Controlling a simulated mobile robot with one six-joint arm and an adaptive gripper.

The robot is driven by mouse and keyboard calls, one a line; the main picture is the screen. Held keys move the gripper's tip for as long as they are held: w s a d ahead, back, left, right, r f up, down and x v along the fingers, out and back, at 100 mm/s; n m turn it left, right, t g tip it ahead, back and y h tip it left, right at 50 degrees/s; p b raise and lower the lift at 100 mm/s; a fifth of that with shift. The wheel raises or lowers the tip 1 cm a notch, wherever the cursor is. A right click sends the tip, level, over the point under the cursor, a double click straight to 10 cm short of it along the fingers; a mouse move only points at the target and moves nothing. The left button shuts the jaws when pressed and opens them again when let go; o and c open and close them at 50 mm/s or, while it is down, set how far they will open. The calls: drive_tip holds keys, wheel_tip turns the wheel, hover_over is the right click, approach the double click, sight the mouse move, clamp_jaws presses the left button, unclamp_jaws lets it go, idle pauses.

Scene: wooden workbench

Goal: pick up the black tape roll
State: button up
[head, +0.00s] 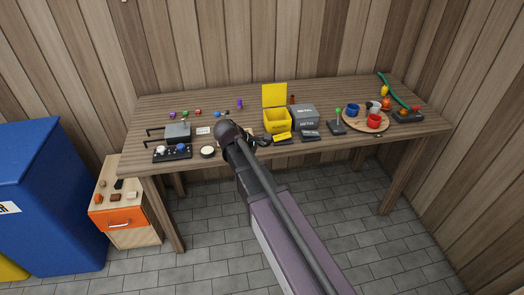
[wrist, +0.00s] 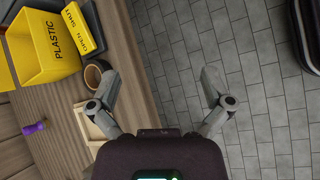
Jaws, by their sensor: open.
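The black tape roll (head: 266,140) lies near the front edge of the workbench, just right of my gripper's end in the head view and partly hard to make out there. In the wrist view, a round roll with a dark rim and tan inside (wrist: 93,76) appears to be it, beside the left finger, which partly covers it. My gripper (wrist: 160,80) is open and empty, with floor showing between its fingers. In the head view my arm reaches over the front edge and hides part of the bench.
A yellow bin (head: 277,123) and a grey metal box (head: 303,117) stand right of my gripper. A yellow open/shut sign (wrist: 82,27) is close to the roll. A pale wooden tray (wrist: 91,126) lies near the left finger. A round tray (head: 351,121) holds cups.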

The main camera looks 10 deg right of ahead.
drive_tip(key=w+a+n+t+h+b, duration=0.1)
drive_tip(key=w+a+n, duration=0.1)
drive_tip(key=w, duration=0.1)
drive_tip(key=w+a+n+t+h+b, duration=0.1)
drive_tip(key=w+a+n+h+b, duration=0.1)
drive_tip(key=w+a+n, duration=0.1)
drive_tip(key=w+a+n+h+b, duration=0.1)
drive_tip(key=w+a+n+b, duration=0.1)
drive_tip(key=a+n, duration=0.1)
drive_tip(key=shift+w+a+f+t, duration=0.15)
drive_tip(key=shift+w+a+t, duration=0.05)
drive_tip(key=shift+w+t, duration=0.2)
drive_tip(key=shift+w+a+n+h, duration=0.1)
drive_tip(key=shift+a+n+h, duration=0.1)
drive_tip(key=shift+n+h, duration=0.15)
drive_tip(key=shift+r, duration=0.2)
drive_tip(key=shift+d, duration=0.1)
drive_tip(key=b+x, duration=0.3)
drive_tip(key=x, duration=0.4)
drive_tip(key=shift+f, duration=0.15)
drive_tip(key=shift+w+d+f+b, duration=0.2)
drive_tip(key=shift+w+d+b, duration=0.15)
drive_tip(key=shift+d, duration=0.3)
drive_tip(key=shift+b+x, duration=0.95)
drive_tip(key=shift+x, duration=1.6)
drive_tip(key=shift+w, duration=0.1)
